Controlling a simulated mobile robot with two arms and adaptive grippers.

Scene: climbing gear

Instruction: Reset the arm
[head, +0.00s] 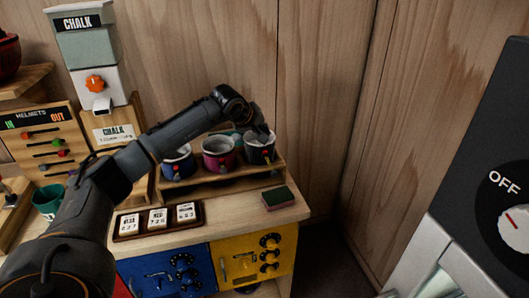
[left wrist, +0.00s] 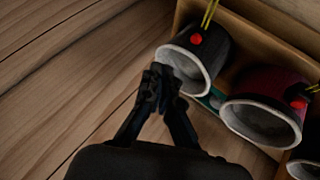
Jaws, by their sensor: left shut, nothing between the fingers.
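My left gripper (head: 262,133) is at the top of the black chalk bag (head: 260,152), at the right end of the wooden rack. In the left wrist view my left gripper (left wrist: 160,82) is shut, with nothing between its fingers. Its tips are beside the white-lined rim of the black bag (left wrist: 208,50); I cannot tell whether they touch. My left arm (head: 170,135) reaches in from the left, across the front of the chalk dispenser stand. My right gripper is in neither view.
A maroon bag (head: 218,158) and a blue bag (head: 179,165) share the rack (head: 230,178). A green-topped block (head: 278,197) and a tray of white tags (head: 125,236) lie in front. The chalk dispenser (head: 88,50) stands left. A dark panel with an OFF dial (head: 516,225) is at right.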

